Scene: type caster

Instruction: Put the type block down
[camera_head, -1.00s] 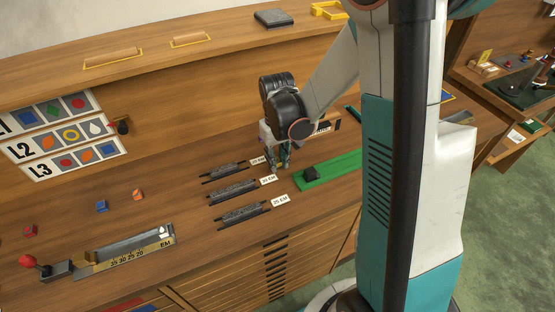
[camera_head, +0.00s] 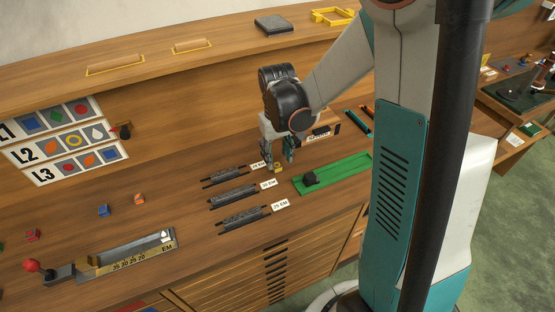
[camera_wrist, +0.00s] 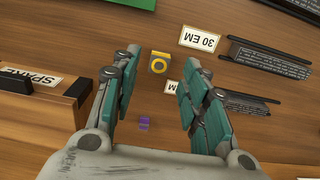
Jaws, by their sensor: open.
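The type block (camera_head: 278,168), a small yellow block, is at the bench top beside the white labels. In the wrist view the block (camera_wrist: 159,63) shows a yellow ring on its face. My gripper (camera_head: 280,163) is open, with its fingers down around the block. In the wrist view the open fingertips (camera_wrist: 160,68) stand on either side of it, with gaps visible. A small purple block (camera_wrist: 144,123) also shows between the fingers, nearer the palm. I cannot tell whether the type block's whole underside touches the wood.
Several dark type racks (camera_head: 233,194) with white labels lie to the left. A green tray (camera_head: 345,172) with a black block (camera_head: 311,179) is to the right. A wooden box marked SPARE (camera_wrist: 40,100) stands close to one finger.

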